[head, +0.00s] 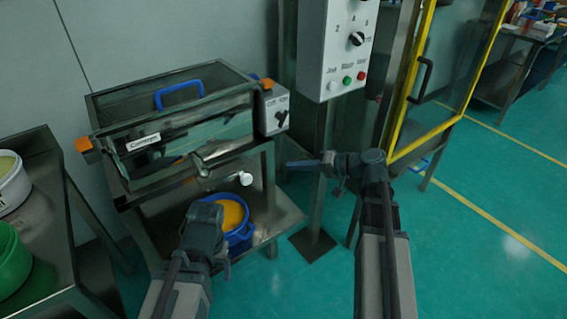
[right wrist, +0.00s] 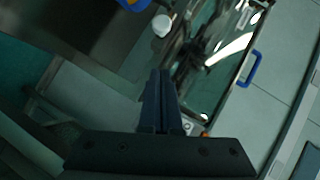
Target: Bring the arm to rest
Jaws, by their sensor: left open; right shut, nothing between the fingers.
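My right gripper (head: 300,163) is in front of the sieve machine's right side, its fingers pointing left and shut with nothing between them. In the right wrist view its closed fingers (right wrist: 160,100) are in the middle, apart from the machine. My left gripper (head: 205,215) is low in front of the machine, beside a blue bucket (head: 240,234) with yellow contents, partly covering it. It is open, but its fingertips are hard to make out. Whether it touches the bucket cannot be told.
The sieve machine (head: 148,144) has a blue lid handle (head: 180,94), a switch box (head: 273,108) and a white knob (head: 246,179). A control panel (head: 338,50) and yellow-framed door (head: 405,95) stand right. A table (head: 45,210) with containers is left.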

